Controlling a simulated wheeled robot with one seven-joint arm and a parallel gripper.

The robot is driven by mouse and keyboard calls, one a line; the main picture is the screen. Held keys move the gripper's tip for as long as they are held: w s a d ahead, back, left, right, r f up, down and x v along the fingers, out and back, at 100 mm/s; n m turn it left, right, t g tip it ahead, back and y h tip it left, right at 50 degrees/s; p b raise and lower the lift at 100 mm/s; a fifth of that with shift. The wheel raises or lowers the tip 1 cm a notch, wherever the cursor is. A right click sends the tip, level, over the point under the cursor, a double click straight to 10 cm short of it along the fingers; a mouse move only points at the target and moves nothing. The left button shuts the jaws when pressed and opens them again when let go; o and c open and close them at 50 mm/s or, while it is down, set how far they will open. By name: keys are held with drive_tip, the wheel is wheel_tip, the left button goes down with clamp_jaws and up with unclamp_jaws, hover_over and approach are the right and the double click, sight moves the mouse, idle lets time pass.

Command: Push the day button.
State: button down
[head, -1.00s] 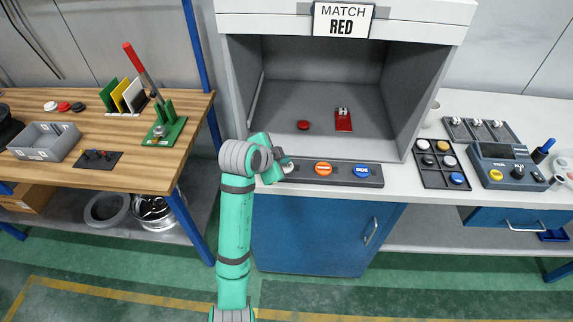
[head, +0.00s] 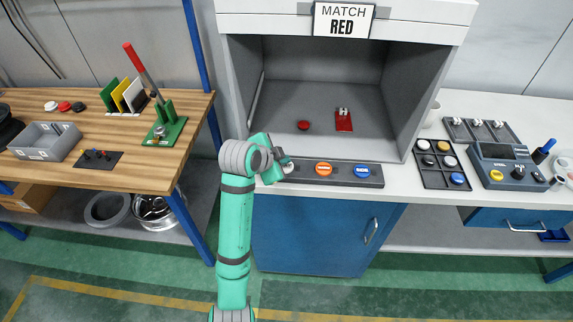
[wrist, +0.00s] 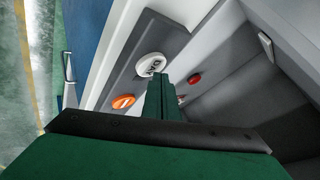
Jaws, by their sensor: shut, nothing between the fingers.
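The day button is the round white button (wrist: 151,66) with short dark lettering that looks like DAY in the wrist view. It sits at the left end of a dark button strip (head: 343,181) on the front ledge of the booth. In the head view the white button (head: 288,168) is partly hidden by my gripper (head: 286,161). My gripper is shut and empty. In the wrist view its green fingers (wrist: 160,82) end right beside the white button's lower edge and overlap it slightly in the picture. I cannot tell whether they touch it.
An orange button (head: 323,168) and a blue button (head: 362,172) share the strip. Behind, inside the grey booth, are a red disc (head: 303,125) and a red block (head: 344,121). A dark tray of discs (head: 427,177) stands to the right.

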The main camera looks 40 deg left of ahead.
drive_tip(key=shift+f, duration=0.15)
drive_tip(key=shift+f, duration=0.3)
drive_tip(key=shift+s+a, duration=0.1)
drive_tip(key=shift+r, duration=0.1)
idle(0.4)
drive_tip(key=shift+r, duration=0.35)
drive_tip(key=shift+r, duration=0.1)
wheel_tip(320, 180, up, 6)
drive_tip(key=shift+f, duration=0.1)
idle(0.6)
